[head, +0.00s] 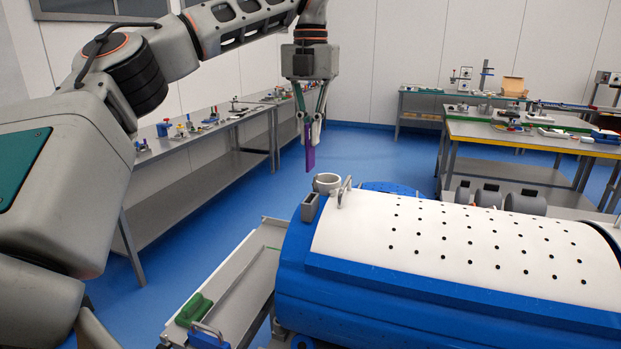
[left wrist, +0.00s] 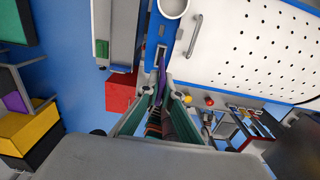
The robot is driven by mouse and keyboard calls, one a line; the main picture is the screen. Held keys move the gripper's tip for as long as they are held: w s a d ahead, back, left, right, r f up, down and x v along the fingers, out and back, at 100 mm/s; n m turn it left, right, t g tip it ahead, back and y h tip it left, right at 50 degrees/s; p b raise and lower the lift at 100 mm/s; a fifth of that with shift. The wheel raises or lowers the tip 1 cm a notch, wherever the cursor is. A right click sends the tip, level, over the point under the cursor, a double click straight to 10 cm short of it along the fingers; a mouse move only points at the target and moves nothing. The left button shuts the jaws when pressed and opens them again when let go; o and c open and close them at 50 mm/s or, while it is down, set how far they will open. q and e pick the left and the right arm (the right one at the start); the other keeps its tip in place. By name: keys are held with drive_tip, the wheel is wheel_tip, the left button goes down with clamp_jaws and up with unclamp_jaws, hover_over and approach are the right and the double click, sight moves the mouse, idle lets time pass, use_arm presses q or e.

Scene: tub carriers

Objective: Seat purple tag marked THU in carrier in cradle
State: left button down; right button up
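The purple tag (head: 310,156) hangs upright between the fingertips of my left gripper (head: 312,128), which is shut on it. The tag also shows in the left wrist view (left wrist: 162,68) between the fingers (left wrist: 160,90). Its marking cannot be read. The large blue carrier body with a white, perforated top (head: 450,240) lies below and to the right. My right gripper is out of view.
A grey tray (head: 232,278) with a green block (head: 194,309) on it lies left of the carrier. A long bench (head: 190,138) with small parts stands at left. More benches (head: 530,136) stand at back right. Blue floor (head: 215,225) is clear between.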

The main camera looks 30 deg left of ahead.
sight(311, 170)
use_arm(q)
wheel_tip(311, 170, down, 10)
drive_tip(key=shift+f, duration=0.1)
idle(0.4)
drive_tip(key=c, duration=2.2)
unclamp_jaws()
drive_tip(key=shift+f, duration=0.1)
drive_tip(key=shift+c, duration=0.2)
wheel_tip(311, 170, up, 12)
drive_tip(key=shift+r, duration=0.15)
